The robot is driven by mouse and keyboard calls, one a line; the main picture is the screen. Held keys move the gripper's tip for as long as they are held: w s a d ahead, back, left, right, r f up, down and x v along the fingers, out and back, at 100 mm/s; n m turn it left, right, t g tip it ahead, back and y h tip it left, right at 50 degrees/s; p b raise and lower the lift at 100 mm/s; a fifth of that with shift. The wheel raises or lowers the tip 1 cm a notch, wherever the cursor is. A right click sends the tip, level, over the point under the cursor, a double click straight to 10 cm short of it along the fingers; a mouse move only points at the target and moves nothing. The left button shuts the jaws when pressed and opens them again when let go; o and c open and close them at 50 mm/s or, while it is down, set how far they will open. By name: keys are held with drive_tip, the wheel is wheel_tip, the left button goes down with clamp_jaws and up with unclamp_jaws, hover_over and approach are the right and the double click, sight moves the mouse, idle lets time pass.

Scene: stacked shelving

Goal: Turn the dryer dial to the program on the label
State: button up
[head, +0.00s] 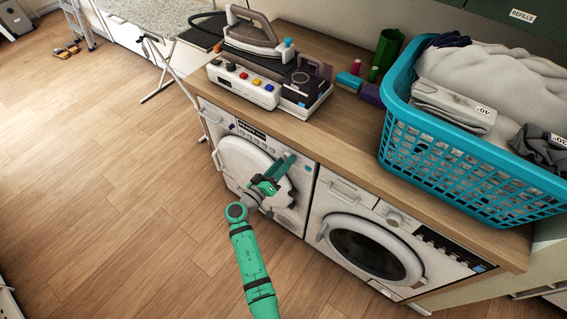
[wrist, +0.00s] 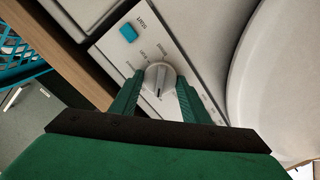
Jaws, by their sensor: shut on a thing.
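The dryer (head: 227,125) is the left white machine under the wooden counter, with a round white door (head: 240,160). In the wrist view its pale round dial (wrist: 159,74) sits on the control panel, with small printed words around it that are hard to read. A dark mark on the dial points toward the bottom of the picture. My gripper (wrist: 160,84) has one green finger on each side of the dial and is shut on it. In the head view my gripper and arm cover the dial. A dark-lettered strip (head: 251,131) shows on the dryer's upper front; its text is too small to read.
A blue-green button (wrist: 128,33) is near the dial. A washer (head: 368,243) with a dark round window stands to the right. The counter (head: 335,130) bears an iron (head: 250,35) and a turquoise laundry basket (head: 465,165).

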drive_tip(key=shift+a, duration=0.1)
drive_tip(key=o, duration=1)
drive_tip(key=shift+s, duration=0.1)
drive_tip(key=v, duration=1)
drive_tip(key=shift+s+a, duration=0.2)
drive_tip(key=shift+s, duration=0.05)
